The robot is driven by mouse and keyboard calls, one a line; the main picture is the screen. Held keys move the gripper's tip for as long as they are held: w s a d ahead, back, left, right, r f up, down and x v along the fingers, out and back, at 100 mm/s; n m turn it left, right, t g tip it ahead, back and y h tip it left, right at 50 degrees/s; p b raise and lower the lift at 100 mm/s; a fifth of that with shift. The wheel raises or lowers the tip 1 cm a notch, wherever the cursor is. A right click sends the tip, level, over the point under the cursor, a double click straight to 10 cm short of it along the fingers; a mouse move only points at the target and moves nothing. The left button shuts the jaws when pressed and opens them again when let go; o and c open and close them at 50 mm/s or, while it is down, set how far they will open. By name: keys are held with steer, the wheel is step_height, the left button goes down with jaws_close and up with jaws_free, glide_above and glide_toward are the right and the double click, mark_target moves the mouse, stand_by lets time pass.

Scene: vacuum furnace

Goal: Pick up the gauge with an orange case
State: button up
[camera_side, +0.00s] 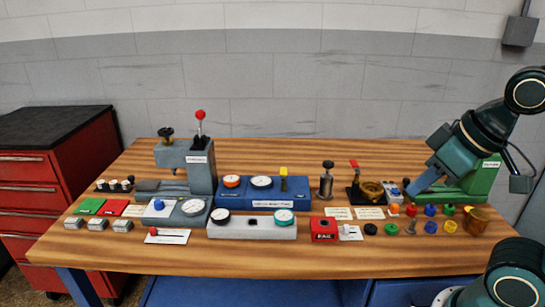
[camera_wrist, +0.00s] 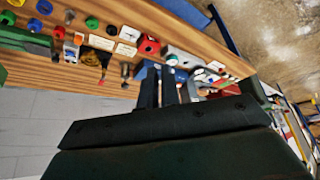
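The gauge with an orange case (camera_side: 231,181) has a white round face and sits at the left end of a blue block (camera_side: 262,200) in the middle of the bench. A white-faced gauge (camera_side: 261,182) is just to its right on the same block. My gripper (camera_side: 412,190) is far to the right, tilted down over the bench beside a green device. In the wrist view my gripper's dark fingers (camera_wrist: 160,84) stand close together with nothing visible held. I cannot tell their opening. I cannot pick out the orange-cased gauge in the wrist view.
A grey press with a red-knobbed lever (camera_side: 200,117) stands left of the blue block. A white block (camera_side: 252,232) with dark- and teal-cased gauges lies in front. A brass fixture (camera_side: 371,190), red box (camera_side: 324,229) and several coloured knobs lie to the right. The bench's front strip is clear.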

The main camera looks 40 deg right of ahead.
steer(key=o, duration=1.4)
steer(key=w+r+n+y, duration=0.1)
steer(key=w+r+n, duration=0.15)
steer(key=w, duration=1.05)
steer(key=w+r+n+y, duration=0.1)
steer(key=w+r+n, duration=0.15)
steer(key=w, duration=1.15)
steer(key=w+d+f+n+y, duration=0.1)
steer(key=w+d+f+n, duration=0.1)
steer(key=w+f, duration=0.5)
steer(key=w+d+f+n+g+y, duration=0.1)
steer(key=w+d+f+n, duration=0.1)
steer(key=w+f, duration=0.5)
steer(key=w, duration=0.5)
steer(key=shift+w, duration=0.25)
